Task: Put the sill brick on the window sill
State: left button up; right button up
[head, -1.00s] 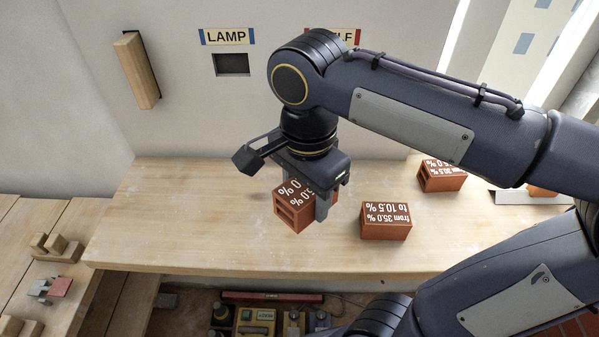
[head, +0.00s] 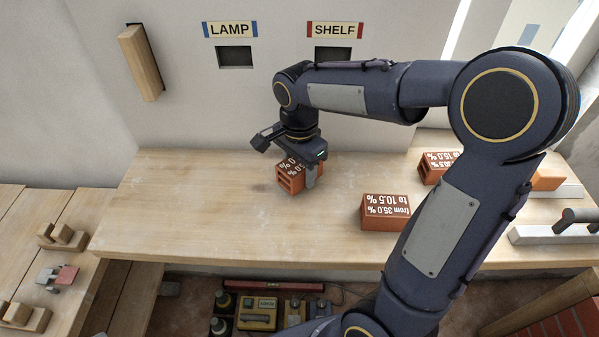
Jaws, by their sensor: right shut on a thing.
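My right gripper (head: 300,173) points down over the pale wooden bench (head: 200,215) and is shut on a red-brown hollow brick (head: 289,184) with white lettering, partly hidden by the finger. I cannot tell whether this brick touches the bench or hangs just above it. A second brick (head: 386,212), labelled "from 35.0 % to 10.5 %", lies to its right, nearer the front edge. A third brick (head: 437,166), partly legible as "to 15.0 %", lies behind it. No label names a sill brick, and I cannot make out the window sill for certain. My left gripper is not in view.
The wall behind has slots under LAMP (head: 230,30) and SHELF (head: 335,29) signs, and a wooden bar (head: 141,62). My right arm crosses the right half. The bench's left part is clear.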

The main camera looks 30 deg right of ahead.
jog(key=shift+f, duration=0.8)
jog(key=shift+f, duration=0.2)
jog(key=o, duration=1.1)
jog(key=shift+s, duration=0.1)
jog(key=shift+r, duration=0.1)
